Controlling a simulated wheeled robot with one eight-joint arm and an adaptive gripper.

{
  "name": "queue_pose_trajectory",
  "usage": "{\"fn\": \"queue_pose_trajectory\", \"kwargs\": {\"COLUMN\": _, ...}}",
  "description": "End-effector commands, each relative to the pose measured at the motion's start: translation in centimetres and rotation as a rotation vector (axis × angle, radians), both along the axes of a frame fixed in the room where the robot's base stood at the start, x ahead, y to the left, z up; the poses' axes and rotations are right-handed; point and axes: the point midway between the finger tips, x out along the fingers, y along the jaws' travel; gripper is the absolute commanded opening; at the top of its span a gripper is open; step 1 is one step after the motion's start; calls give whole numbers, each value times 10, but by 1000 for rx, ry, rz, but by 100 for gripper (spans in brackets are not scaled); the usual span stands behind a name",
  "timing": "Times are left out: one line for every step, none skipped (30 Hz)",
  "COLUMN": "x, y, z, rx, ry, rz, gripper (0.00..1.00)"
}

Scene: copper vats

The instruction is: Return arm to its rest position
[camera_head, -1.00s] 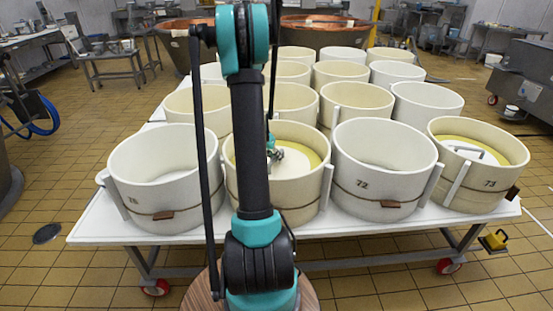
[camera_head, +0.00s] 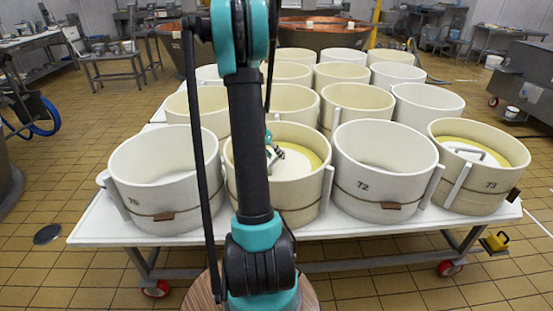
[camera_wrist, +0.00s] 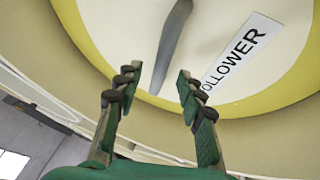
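My arm rises in the middle of the head view, and its end reaches over the front-row mould behind it. My gripper (camera_head: 277,153) is small there and partly hidden by my own arm, above a white disc (camera_head: 291,168) inside the cream mould (camera_head: 308,205). A yellow ring surrounds the disc.
Several round moulds stand in rows on a white wheeled table (camera_head: 120,226). Mould 72 (camera_head: 385,180) is just right of the gripper's mould. Mould 73 (camera_head: 485,195) at far right holds another handled disc. Copper vats (camera_head: 313,28) stand behind. Tiled floor is open at left.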

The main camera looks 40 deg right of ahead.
Motion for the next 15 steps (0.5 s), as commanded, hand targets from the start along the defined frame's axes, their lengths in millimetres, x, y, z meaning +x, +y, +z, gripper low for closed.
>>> {"fn": "queue_pose_trajectory", "kwargs": {"x": 0, "y": 6, "z": 9, "rx": 0, "ry": 0, "rz": 2, "gripper": 39}}
{"fn": "queue_pose_trajectory", "kwargs": {"x": -1, "y": 9, "z": 14, "rx": 0, "ry": 1, "rz": 2, "gripper": 39}}
{"fn": "queue_pose_trajectory", "kwargs": {"x": -1, "y": 13, "z": 21, "rx": 0, "ry": 1, "rz": 2, "gripper": 39}}
{"fn": "queue_pose_trajectory", "kwargs": {"x": -1, "y": 16, "z": 26, "rx": 0, "ry": 2, "rz": 3, "gripper": 39}}
{"fn": "queue_pose_trajectory", "kwargs": {"x": -1, "y": 19, "z": 30, "rx": 0, "ry": 2, "rz": 3, "gripper": 39}}
{"fn": "queue_pose_trajectory", "kwargs": {"x": -1, "y": 23, "z": 36, "rx": 0, "ry": 1, "rz": 2, "gripper": 39}}
{"fn": "queue_pose_trajectory", "kwargs": {"x": -1, "y": 25, "z": 41, "rx": 0, "ry": 1, "rz": 2, "gripper": 39}}
{"fn": "queue_pose_trajectory", "kwargs": {"x": -2, "y": 28, "z": 45, "rx": -1, "ry": 1, "rz": 2, "gripper": 39}}
{"fn": "queue_pose_trajectory", "kwargs": {"x": -1, "y": 30, "z": 50, "rx": -1, "ry": 1, "rz": 2, "gripper": 39}}
{"fn": "queue_pose_trajectory", "kwargs": {"x": -1, "y": 33, "z": 53, "rx": -1, "ry": 1, "rz": 2, "gripper": 39}}
{"fn": "queue_pose_trajectory", "kwargs": {"x": -2, "y": 35, "z": 56, "rx": -1, "ry": 1, "rz": 2, "gripper": 39}}
{"fn": "queue_pose_trajectory", "kwargs": {"x": -1, "y": 37, "z": 60, "rx": 0, "ry": 1, "rz": 2, "gripper": 39}}
{"fn": "queue_pose_trajectory", "kwargs": {"x": -1, "y": 38, "z": 62, "rx": 0, "ry": 1, "rz": 1, "gripper": 39}}
{"fn": "queue_pose_trajectory", "kwargs": {"x": -2, "y": 40, "z": 64, "rx": 0, "ry": 1, "rz": 1, "gripper": 39}}
{"fn": "queue_pose_trajectory", "kwargs": {"x": -2, "y": 41, "z": 67, "rx": 0, "ry": 0, "rz": 0, "gripper": 39}}
